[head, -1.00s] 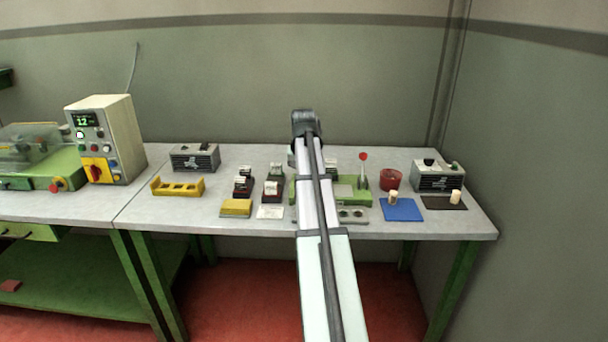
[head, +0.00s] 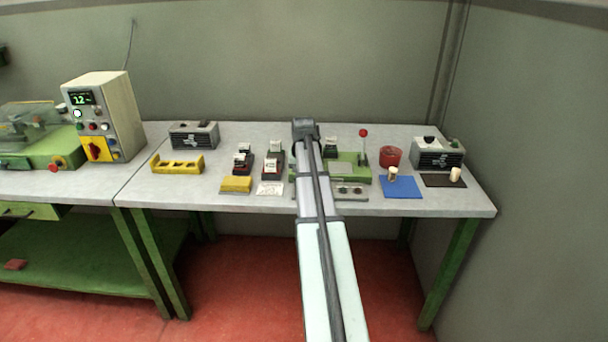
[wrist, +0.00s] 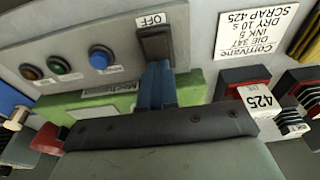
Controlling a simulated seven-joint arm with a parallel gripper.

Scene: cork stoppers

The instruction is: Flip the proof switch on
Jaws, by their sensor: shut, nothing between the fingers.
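In the wrist view, a dark rocker switch (wrist: 155,43) with an OFF label sits on a grey panel (wrist: 190,55). An orange, a green and a blue button are beside it. I cannot read a "proof" label. My gripper (wrist: 158,72) is shut and empty, its blue-grey fingertips right at the switch's lower edge in the picture; I cannot tell whether they touch it. In the head view, the panel (head: 350,191) lies at the front of a green press (head: 350,168); my arm hides the switch and my fingers.
A red-knobbed lever (head: 364,148) stands upright on the press, near a red pot (head: 390,156). Dark stamp blocks (head: 243,162) and a note card (head: 270,188) lie left of my arm. Cork stoppers stand on a blue mat (head: 400,190) and a dark mat (head: 440,181).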

